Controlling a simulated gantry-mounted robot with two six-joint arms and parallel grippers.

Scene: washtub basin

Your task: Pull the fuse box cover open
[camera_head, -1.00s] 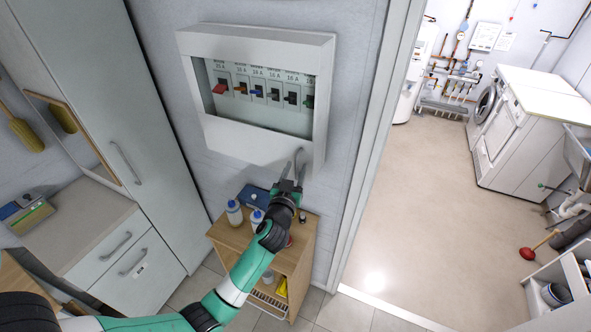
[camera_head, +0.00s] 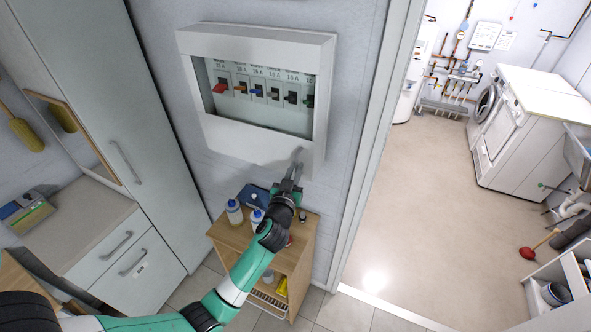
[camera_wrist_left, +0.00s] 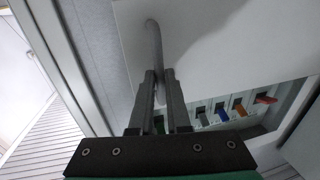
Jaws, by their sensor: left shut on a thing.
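The white fuse box (camera_head: 262,142) hangs on the wall. Its cover (camera_wrist_left: 215,45) appears closed, with switches in several colours showing through the window. A grey bar handle (camera_head: 299,157) is at the cover's lower right corner; it also shows in the left wrist view (camera_wrist_left: 153,45). My left gripper (camera_head: 292,176) is below that corner, shut on the lower part of the handle. In the left wrist view its two fingers (camera_wrist_left: 161,82) are on either side of the bar. My right gripper is not in view.
A small wooden shelf unit (camera_head: 221,232) with bottles (camera_head: 234,211) stands below the fuse box. A tall grey cabinet (camera_head: 105,75) is on the left.

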